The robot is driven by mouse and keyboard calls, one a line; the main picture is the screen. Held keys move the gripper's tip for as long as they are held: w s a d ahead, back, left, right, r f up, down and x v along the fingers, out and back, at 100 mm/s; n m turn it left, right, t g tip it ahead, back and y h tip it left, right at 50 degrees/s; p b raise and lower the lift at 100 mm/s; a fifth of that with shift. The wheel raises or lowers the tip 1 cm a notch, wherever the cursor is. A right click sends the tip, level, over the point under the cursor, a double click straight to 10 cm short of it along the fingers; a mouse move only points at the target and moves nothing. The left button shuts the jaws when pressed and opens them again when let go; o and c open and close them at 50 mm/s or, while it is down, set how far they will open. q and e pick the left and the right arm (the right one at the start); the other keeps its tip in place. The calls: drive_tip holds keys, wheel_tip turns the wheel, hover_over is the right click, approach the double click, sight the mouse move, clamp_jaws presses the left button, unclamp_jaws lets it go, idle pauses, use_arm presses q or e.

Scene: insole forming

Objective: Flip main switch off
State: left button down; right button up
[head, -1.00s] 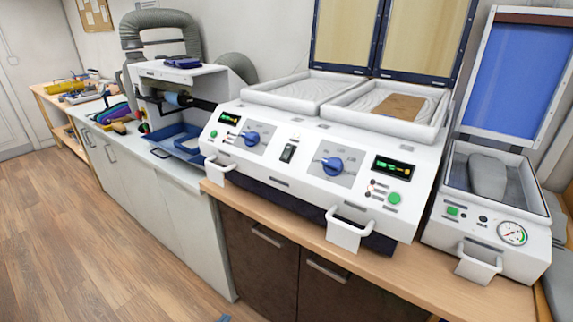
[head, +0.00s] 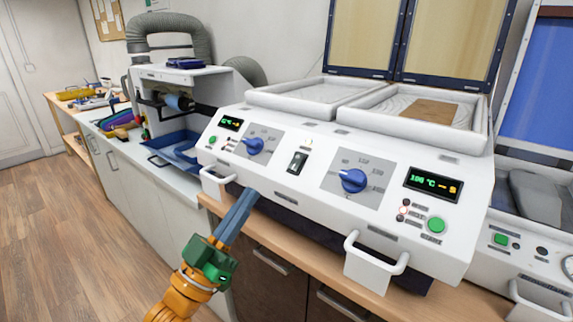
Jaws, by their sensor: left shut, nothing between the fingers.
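The main switch (head: 297,162) is a small black rocker in the middle of the white forming machine's (head: 270,199) sloped front panel, between two blue knobs. My left gripper (head: 247,196) has blue-grey fingers on a green body and an orange wrist. Its fingers are shut and empty, pointing up toward the panel's lower edge. They are below and left of the switch, apart from it. The rocker's position is too small to tell. The displays on the panel are lit. My right gripper is out of view.
The left knob (head: 254,146) and right knob (head: 353,180) flank the switch. White handles (head: 216,183) and (head: 376,262) stick out from the front. Two raised lids (head: 448,45) stand behind. A second machine (head: 520,220) is at the right. Open floor (head: 70,240) lies at the left.

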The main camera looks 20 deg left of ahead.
use_arm(q)
wheel_tip(320, 180, up, 5)
drive_tip(key=p, duration=0.4)
hover_over(286, 182)
drive_tip(key=s+a, duration=0.1)
drive_tip(key=s, duration=0.3)
drive_tip(key=w, duration=0.1)
drive_tip(key=w+f, duration=0.1)
drive_tip(key=w, duration=0.1)
drive_tip(key=shift+w+d+f, duration=0.1)
drive_tip(key=shift+d+f, duration=0.1)
drive_tip(key=shift+d, duration=0.2)
drive_tip(key=shift+w+d+f, duration=0.15)
drive_tip(key=shift+w+f, duration=0.25)
